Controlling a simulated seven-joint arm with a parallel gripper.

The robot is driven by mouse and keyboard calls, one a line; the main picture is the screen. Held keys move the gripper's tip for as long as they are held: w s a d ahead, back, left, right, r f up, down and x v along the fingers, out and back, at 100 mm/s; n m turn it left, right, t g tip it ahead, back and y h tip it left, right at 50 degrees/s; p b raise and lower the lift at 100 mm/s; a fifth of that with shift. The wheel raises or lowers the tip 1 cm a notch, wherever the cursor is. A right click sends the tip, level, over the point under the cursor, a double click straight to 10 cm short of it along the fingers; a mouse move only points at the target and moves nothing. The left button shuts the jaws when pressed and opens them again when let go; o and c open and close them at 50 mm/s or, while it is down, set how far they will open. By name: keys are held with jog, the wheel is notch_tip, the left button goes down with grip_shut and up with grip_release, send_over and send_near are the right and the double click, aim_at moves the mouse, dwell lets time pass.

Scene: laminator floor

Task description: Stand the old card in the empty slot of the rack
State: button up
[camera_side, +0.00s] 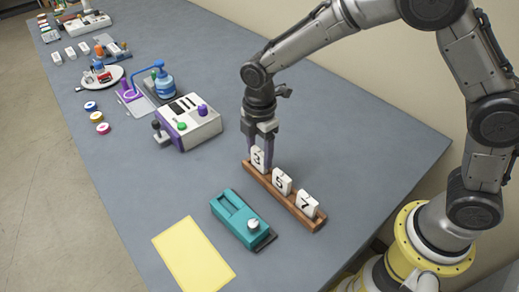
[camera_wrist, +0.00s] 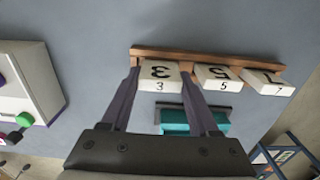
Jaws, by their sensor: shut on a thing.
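The wooden rack (camera_side: 287,203) stands on the grey-blue table, and it also shows in the wrist view (camera_wrist: 210,57). A white card marked 3 (camera_side: 258,161) is upright at the rack's far end, and it shows in the wrist view (camera_wrist: 160,84). My gripper (camera_side: 260,157) points down and is shut on this card, one finger on each side. The card seems to be in the rack's end slot; its base is partly hidden. White cards marked 5 (camera_side: 281,183) and 7 (camera_side: 307,206) stand in the rack beside it. No card is visibly marked as old.
A teal device (camera_side: 238,217) with a pale knob lies beside the rack. A yellow sheet (camera_side: 193,254) lies near the table's edge. A white-and-purple machine (camera_side: 187,127) stands beyond, with several small items farther off. The table right of the rack is clear.

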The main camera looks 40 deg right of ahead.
jog(key=shift+f, duration=0.55)
dwell(1.4)
jog(key=o, duration=1.4)
jog(key=shift+o, duration=0.4)
jog(key=shift+r, duration=3.75)
